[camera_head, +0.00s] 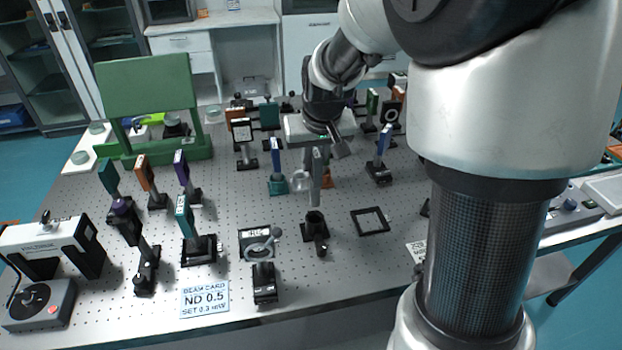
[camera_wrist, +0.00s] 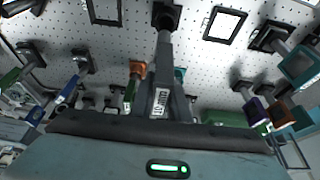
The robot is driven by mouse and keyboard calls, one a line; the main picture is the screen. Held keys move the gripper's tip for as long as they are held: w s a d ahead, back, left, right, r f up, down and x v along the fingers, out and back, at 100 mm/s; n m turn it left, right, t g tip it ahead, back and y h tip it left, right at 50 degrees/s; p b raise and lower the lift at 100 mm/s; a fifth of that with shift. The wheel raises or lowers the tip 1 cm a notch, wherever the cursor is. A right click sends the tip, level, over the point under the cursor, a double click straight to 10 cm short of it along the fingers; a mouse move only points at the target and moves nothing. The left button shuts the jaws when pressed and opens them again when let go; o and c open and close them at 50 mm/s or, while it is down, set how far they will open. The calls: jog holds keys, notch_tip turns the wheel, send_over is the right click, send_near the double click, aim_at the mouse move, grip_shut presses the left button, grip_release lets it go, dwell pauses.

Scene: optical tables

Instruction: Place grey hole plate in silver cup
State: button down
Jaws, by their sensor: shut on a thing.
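My gripper (camera_head: 321,150) points down over the middle of the perforated table and is shut on the grey hole plate (camera_head: 316,178). The plate looks narrow and upright, seen nearly edge-on; its hole cannot be made out. In the wrist view, the held grey piece (camera_wrist: 164,60) with a white label reaches from the jaws toward a black post holder (camera_wrist: 167,16). That holder (camera_head: 315,226) stands just below the piece in the head view; contact cannot be judged. A small silvery cup-like thing (camera_head: 300,181) shows just left of the plate, partly blended with it.
A black square frame (camera_head: 371,221) lies right of the holder. A blue plate on a green base (camera_head: 277,166) stands close left, and another blue plate (camera_head: 384,143) stands right. A lever mount (camera_head: 261,246) is at front left. Bare table lies between them.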

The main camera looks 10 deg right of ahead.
jog(key=w, duration=1.8)
notch_tip(320, 180, down, 9)
jog(key=shift+w+f, duration=0.1)
jog(key=shift+f, duration=0.15)
jog(key=c, duration=1.7)
grip_release()
